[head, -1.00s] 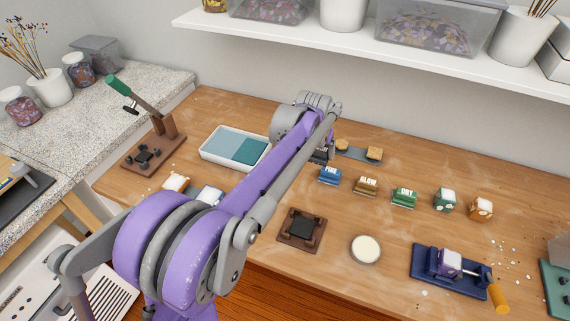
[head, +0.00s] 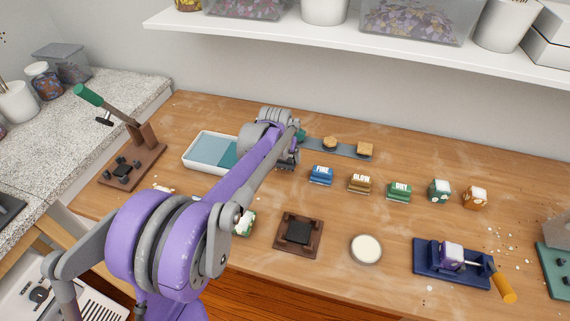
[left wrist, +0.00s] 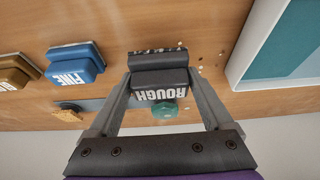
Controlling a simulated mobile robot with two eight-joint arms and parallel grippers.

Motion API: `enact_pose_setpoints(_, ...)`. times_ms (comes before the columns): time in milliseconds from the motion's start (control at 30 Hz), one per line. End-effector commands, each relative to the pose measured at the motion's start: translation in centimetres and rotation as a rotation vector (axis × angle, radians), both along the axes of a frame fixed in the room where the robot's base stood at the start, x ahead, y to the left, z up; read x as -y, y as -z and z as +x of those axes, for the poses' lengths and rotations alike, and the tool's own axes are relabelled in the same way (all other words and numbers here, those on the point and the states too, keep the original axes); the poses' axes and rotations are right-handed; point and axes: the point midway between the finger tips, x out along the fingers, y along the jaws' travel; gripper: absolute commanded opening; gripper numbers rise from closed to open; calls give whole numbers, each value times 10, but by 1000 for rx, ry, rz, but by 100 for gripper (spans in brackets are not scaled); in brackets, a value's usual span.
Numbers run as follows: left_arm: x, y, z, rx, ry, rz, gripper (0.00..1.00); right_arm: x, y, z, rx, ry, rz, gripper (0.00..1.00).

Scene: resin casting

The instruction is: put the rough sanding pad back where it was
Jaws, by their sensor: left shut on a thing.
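The rough sanding pad (left wrist: 160,84) is a dark block lettered ROUGH, gripped between the two fingers of my left gripper (left wrist: 160,74) in the left wrist view. Pale crumbs show at its far edge; I cannot tell whether it touches the table. The FINE pad also shows in the left wrist view (left wrist: 75,65), apart from the held pad. My right gripper is not in view.
Brown (head: 360,184) and green (head: 399,192) lettered blocks continue the row right of FINE. A grey strip (head: 347,149) with small shaped pieces lies behind. A white-rimmed tray (head: 188,158) stands left of the gripper. A dark square on a brown base (head: 298,235) sits in front.

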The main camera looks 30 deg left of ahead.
Motion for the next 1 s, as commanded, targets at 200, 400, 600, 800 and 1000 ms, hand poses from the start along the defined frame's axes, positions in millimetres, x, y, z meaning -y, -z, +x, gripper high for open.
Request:
enact_pose_setpoints(200,0,30,0,0,0,0,9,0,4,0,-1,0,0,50)
enact_pose_setpoints(400,0,30,0,0,0,0,9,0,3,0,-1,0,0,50)
enact_pose_setpoints(600,0,34,0,0,0,0,88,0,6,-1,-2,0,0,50)
enact_pose_setpoints(800,0,33,0,0,0,0,100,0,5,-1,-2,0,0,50)
enact_pose_setpoints(1000,0,27,0,0,0,0,100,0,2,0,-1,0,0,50)
